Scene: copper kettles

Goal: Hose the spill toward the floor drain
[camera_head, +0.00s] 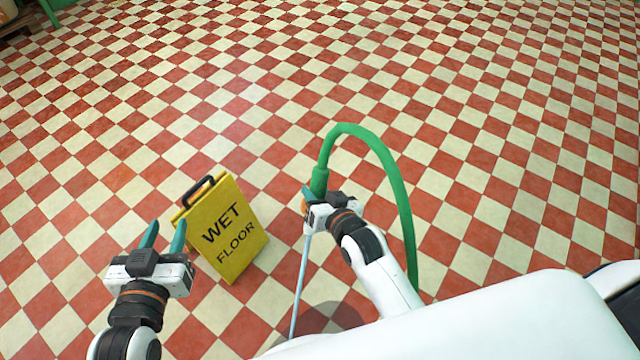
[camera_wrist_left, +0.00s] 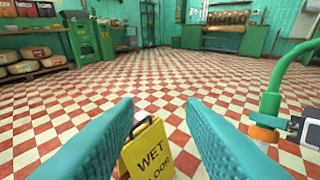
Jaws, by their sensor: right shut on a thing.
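My right gripper (camera_head: 310,200) is shut on the green hose (camera_head: 385,155), near its nozzle end. The hose arches up from the grip and drops behind my right forearm. A thin pale blue line (camera_head: 300,285), which looks like a water stream, runs down from the grip toward the floor. The hose also shows at the right of the left wrist view (camera_wrist_left: 271,95), with an orange part at its lower end. My left gripper (camera_head: 165,235) is open and empty, left of the yellow wet-floor sign. I cannot make out a clear spill edge or a floor drain.
The yellow wet-floor sign (camera_head: 225,230) stands between my grippers, close to the left one. The checkered floor (camera_head: 450,60) beyond is open. In the left wrist view, a shelf with sacks (camera_wrist_left: 30,52) stands far left and a green counter (camera_wrist_left: 235,38) at the back.

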